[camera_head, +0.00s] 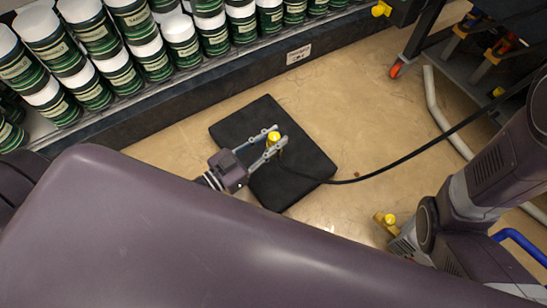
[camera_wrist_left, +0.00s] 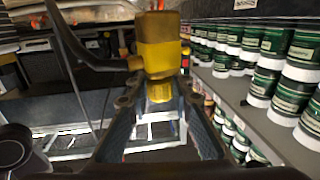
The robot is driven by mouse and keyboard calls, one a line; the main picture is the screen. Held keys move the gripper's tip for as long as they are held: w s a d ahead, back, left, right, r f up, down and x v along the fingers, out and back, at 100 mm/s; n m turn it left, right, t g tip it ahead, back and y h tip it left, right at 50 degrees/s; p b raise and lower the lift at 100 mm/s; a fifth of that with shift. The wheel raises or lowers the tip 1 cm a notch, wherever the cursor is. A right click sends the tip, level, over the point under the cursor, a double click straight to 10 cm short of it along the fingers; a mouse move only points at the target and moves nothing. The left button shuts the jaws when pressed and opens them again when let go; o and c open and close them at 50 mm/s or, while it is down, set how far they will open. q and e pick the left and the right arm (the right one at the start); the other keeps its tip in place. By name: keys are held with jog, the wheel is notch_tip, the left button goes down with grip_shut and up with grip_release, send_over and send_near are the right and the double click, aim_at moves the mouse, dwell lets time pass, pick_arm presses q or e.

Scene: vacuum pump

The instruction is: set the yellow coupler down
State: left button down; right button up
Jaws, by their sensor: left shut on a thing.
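The yellow coupler (camera_head: 274,137) is between the fingertips of my left gripper (camera_head: 266,143), with a black hose running from it to the right. In the left wrist view the coupler (camera_wrist_left: 158,48) sits upright at the tips of the left gripper's fingers (camera_wrist_left: 160,98). In the head view the coupler shows over a black square mat (camera_head: 305,160); I cannot tell its height above it. My right arm is at the lower right, and its gripper (camera_head: 406,243) is mostly hidden. A second yellow fitting (camera_head: 388,219) shows beside it; whether it is held is unclear.
A shelf with several green and white cans (camera_head: 180,35) runs along the upper left. A dark cart (camera_head: 480,60) with an orange wheel stands at upper right, with a pale pipe (camera_head: 435,105) near it. The tan floor (camera_head: 350,110) around the mat is mostly clear, crossed by the hose (camera_head: 400,160).

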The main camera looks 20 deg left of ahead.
pick_arm(q)
notch_tip(320, 180, down, 8)
jog(key=b, duration=0.5)
jog(key=shift+r, duration=0.15)
jog(key=c, duration=1.7)
grip_release()
